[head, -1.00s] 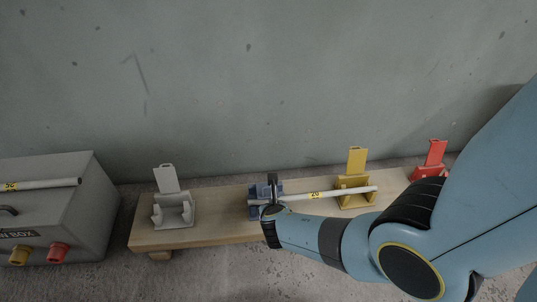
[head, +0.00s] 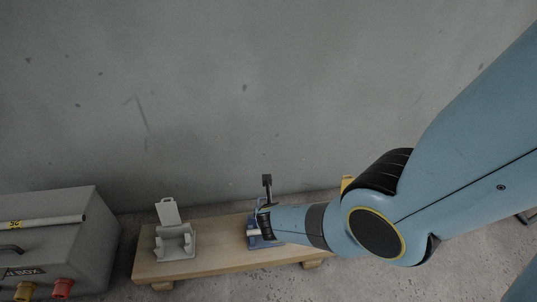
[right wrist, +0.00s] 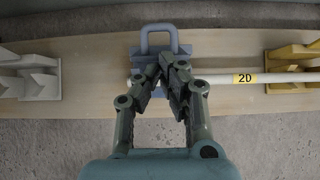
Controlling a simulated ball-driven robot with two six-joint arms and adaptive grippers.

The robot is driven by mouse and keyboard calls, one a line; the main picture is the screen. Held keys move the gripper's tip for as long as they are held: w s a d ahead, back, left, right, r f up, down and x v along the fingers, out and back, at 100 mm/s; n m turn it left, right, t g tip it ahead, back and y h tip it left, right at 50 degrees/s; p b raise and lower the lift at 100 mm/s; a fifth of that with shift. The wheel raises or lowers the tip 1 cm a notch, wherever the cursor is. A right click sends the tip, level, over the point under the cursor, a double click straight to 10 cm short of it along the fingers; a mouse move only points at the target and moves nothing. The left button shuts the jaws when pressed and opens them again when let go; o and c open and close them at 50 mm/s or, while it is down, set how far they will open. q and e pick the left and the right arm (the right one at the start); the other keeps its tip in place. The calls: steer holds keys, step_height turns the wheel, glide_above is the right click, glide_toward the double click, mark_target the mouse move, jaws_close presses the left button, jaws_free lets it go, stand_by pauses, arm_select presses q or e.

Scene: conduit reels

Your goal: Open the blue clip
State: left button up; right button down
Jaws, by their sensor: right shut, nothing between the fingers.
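The blue clip (head: 252,241) sits on the wooden plank, partly hidden by my right gripper in the head view. Its light blue lid loop (head: 258,204) stands up at the back of the clip, and the loop also shows beyond the fingertips in the right wrist view (right wrist: 160,30). The lid's exact angle is partly hidden. My right gripper (right wrist: 166,62) is shut and empty, its fingertips over the clip close to the lid. A white conduit marked 2D (right wrist: 285,78) runs right from the blue clip. My left gripper is not in view.
On the wooden plank (head: 215,258), a grey clip (head: 175,243) with its lid up stands left of the blue one. A yellow clip (right wrist: 292,62) is to the right, mostly behind my arm in the head view. A grey box (head: 85,240) stands at left; a wall rises behind.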

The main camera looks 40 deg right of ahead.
mark_target(263, 198)
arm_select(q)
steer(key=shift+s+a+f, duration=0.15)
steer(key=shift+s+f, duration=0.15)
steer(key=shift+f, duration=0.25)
arm_select(e)
steer(key=shift+w+d+r, duration=0.3)
steer(key=shift+w+d, duration=0.05)
steer(key=shift+w, duration=0.2)
steer(key=shift+w+d+r, duration=0.3)
steer(key=shift+w+d, duration=0.05)
steer(key=shift+w, duration=0.2)
steer(key=shift+r+p, duration=0.85)
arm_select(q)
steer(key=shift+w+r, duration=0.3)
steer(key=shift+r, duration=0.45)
arm_select(e)
steer(key=shift+s, duration=0.1)
steer(key=shift+s+r, duration=0.1)
steer(key=shift+r, duration=0.1)
steer(key=v, duration=0.6)
steer(key=shift+s+a+r, duration=0.2)
steer(key=shift+a+r, duration=0.05)
steer(key=shift+a, duration=0.05)
